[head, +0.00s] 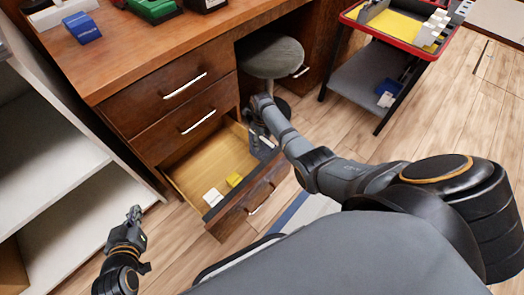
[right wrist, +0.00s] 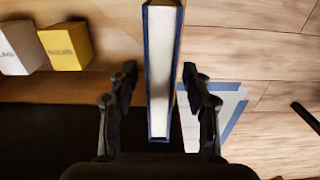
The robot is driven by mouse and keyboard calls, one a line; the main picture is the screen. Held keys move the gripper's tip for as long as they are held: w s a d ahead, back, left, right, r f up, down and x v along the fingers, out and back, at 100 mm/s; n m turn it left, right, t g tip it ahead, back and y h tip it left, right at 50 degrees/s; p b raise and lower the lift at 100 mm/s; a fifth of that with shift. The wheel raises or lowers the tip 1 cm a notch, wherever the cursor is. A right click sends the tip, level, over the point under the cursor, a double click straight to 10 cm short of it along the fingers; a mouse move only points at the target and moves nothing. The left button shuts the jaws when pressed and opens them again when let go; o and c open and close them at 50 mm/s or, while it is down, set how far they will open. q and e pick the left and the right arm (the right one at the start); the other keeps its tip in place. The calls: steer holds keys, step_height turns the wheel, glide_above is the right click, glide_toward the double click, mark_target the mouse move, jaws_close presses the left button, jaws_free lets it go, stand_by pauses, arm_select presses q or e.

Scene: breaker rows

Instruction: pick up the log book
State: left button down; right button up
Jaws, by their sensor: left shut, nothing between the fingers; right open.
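The log book (right wrist: 163,70) stands on edge in the right wrist view, with blue covers and a white page block. My right gripper (right wrist: 159,76) is open, with one finger on each side of the book and gaps between. In the head view my right gripper (head: 258,132) reaches into the right end of the open bottom drawer (head: 197,163); I cannot clearly make out the book there. My left gripper (head: 134,217) is shut and empty, low at the left, apart from the drawer.
A white box (head: 213,197) and a yellow box (head: 234,180) lie in the drawer, left of my right gripper. A grey stool (head: 272,57) stands behind. A red-rimmed trolley (head: 383,38) is at the upper right. A blue-edged floor sheet (right wrist: 225,108) lies beyond the drawer.

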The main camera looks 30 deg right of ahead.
stand_by(0.3)
jaws_close()
stand_by(0.3)
